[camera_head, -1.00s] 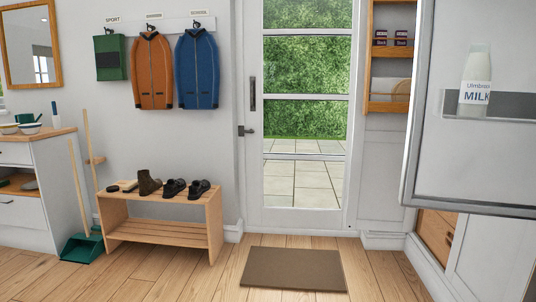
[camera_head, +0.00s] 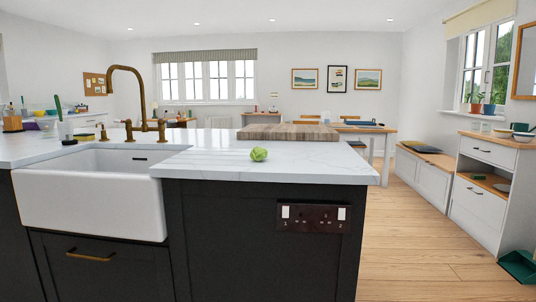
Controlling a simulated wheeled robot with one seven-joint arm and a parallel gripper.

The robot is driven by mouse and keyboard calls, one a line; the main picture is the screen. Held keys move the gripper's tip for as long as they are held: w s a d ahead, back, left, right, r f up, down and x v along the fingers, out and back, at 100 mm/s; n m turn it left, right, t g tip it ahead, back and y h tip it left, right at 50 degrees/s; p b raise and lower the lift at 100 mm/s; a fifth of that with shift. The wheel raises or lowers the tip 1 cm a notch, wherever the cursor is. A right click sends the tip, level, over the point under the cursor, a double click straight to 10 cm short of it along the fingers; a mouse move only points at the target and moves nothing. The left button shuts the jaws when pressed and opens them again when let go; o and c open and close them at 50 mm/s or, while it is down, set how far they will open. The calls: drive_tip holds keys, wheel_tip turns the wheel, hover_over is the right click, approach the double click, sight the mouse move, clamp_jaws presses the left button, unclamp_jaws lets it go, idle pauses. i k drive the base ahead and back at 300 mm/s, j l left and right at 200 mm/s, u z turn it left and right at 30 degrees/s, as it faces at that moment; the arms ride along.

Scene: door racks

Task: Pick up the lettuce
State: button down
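A small round green lettuce (camera_head: 259,154) sits on the white marble worktop (camera_head: 213,166), close to its front edge and to the right of the sink. A wooden chopping board (camera_head: 289,132) lies behind it on the same worktop. Nothing touches the lettuce or covers it. My gripper is not in the view.
A white sink (camera_head: 90,198) with a brass tap (camera_head: 143,104) is at the left. The dark island front (camera_head: 230,240) with a socket plate drops below the worktop. Wooden floor (camera_head: 425,245) is clear at the right, before a white cabinet (camera_head: 487,190).

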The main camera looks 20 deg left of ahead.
sight(257, 153)
drive_tip(key=u, duration=1)
